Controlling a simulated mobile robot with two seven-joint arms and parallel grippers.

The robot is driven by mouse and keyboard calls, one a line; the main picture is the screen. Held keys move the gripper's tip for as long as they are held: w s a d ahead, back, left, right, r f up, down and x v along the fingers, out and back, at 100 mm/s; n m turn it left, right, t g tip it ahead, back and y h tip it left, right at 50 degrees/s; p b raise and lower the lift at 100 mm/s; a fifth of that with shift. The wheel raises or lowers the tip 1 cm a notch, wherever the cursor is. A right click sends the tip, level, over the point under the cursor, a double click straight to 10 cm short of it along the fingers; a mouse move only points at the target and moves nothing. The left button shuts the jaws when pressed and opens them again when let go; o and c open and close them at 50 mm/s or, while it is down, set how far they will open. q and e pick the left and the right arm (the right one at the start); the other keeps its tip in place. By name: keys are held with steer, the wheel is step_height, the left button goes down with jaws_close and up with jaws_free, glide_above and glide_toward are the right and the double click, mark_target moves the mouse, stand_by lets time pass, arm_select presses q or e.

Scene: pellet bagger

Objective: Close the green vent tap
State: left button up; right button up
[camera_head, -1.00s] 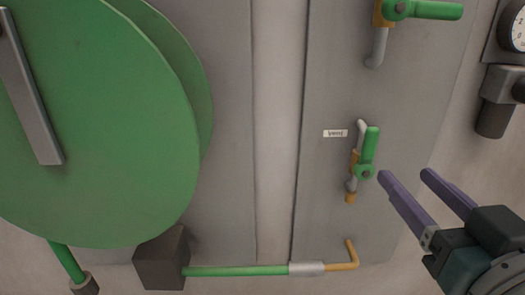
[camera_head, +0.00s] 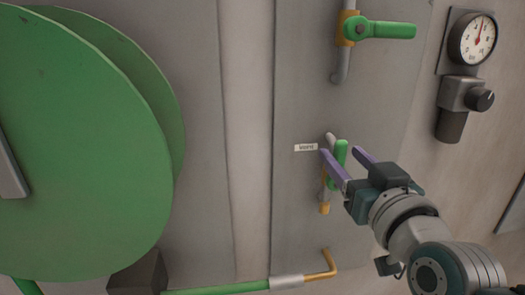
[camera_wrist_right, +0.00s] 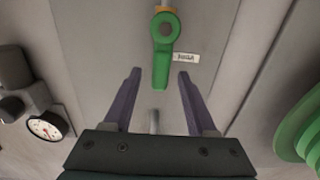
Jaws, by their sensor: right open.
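The vent tap has a green lever (camera_head: 341,151) on a short grey and brass pipe, beside a small "Vent" label (camera_head: 306,147). The lever points up along the pipe. My right gripper (camera_head: 339,152) is open, its two purple fingers in front of the tap, partly hiding it. In the right wrist view the green lever (camera_wrist_right: 161,65) hangs with its free end between the fingertips (camera_wrist_right: 159,71). I see no clear contact, and cannot tell how far the fingers reach around it. My left gripper is out of view.
Another tap with a sideways green lever (camera_head: 388,30) is above. A pressure gauge (camera_head: 472,40) and black knob (camera_head: 481,99) are at the right. A large green disc (camera_head: 80,150) fills the left. A green pipe (camera_head: 225,288) runs along the bottom.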

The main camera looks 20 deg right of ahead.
jaws_close()
stand_by(0.4)
stand_by(1.0)
